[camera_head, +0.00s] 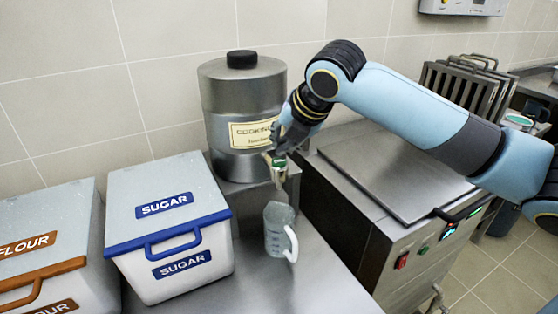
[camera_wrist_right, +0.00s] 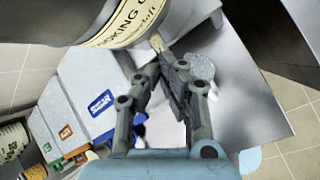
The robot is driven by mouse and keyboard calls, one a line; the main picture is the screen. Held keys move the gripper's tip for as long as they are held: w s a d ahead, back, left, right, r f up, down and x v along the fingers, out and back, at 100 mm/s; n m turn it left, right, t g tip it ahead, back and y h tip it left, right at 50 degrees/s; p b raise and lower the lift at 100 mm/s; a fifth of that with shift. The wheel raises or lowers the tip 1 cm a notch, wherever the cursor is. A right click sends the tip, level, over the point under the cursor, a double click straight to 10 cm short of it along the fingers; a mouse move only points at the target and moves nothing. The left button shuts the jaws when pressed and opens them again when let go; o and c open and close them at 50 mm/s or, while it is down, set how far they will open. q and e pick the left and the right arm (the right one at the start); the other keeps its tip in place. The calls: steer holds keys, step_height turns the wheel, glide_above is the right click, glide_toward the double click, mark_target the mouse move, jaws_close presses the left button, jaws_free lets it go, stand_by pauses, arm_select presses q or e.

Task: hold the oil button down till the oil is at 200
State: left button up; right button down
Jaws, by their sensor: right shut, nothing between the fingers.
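A steel oil drum (camera_head: 226,92) with a black cap and a "COOKING" label stands against the wall. Its tap (camera_head: 279,170), with a small green part on top, sticks out at the front. My right gripper (camera_head: 282,148) is shut and empty, its fingertips right at the top of the tap; I cannot tell whether the button is pressed. A clear measuring jug (camera_head: 276,242) with a white handle stands under the tap; its oil level is not readable. In the wrist view the closed fingertips (camera_wrist_right: 166,62) are beside the tap (camera_wrist_right: 156,42) below the drum (camera_wrist_right: 70,22). My left gripper is not in view.
A sugar bin (camera_head: 175,232) with a blue-trimmed lid and a flour bin (camera_head: 45,255) stand to the left. A steel fryer (camera_head: 395,175) with a lid, red switch and green displays is to the right. The counter (camera_head: 290,292) in front of the jug is bare.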

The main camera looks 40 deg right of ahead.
steer(key=shift+f, duration=0.1)
stand_by(0.6)
steer(key=shift+f, duration=0.35)
steer(key=shift+f+b, duration=0.3)
steer(key=shift+f, duration=0.2)
stand_by(6.5)
